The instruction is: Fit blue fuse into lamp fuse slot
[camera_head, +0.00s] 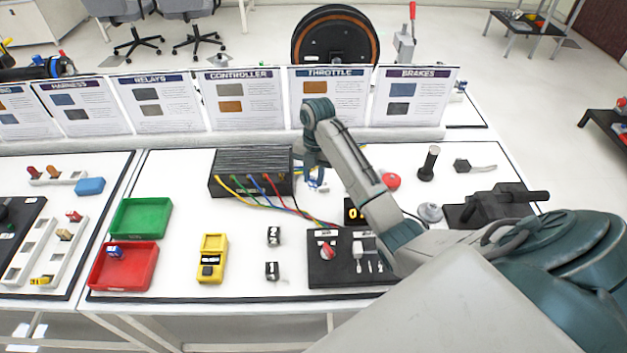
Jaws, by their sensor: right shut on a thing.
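My right gripper (315,182) points down just right of the black finned box, above the white table. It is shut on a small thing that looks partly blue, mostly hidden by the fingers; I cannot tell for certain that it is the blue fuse. A small blue piece (115,252) lies in the red tray (128,281). A pale fuse strip (52,246) with open slots stands at the left, with a red fuse (74,216), a tan fuse (65,235) and a yellow fuse (42,280). I cannot read which slot is the lamp's. My left gripper is out of view.
A green tray (141,218), a yellow meter (213,258) and a black switch panel (325,270) stand on the table. The black finned box (252,160) has coloured wires trailing right. Upright cards (240,101) line the back. White table shows between them.

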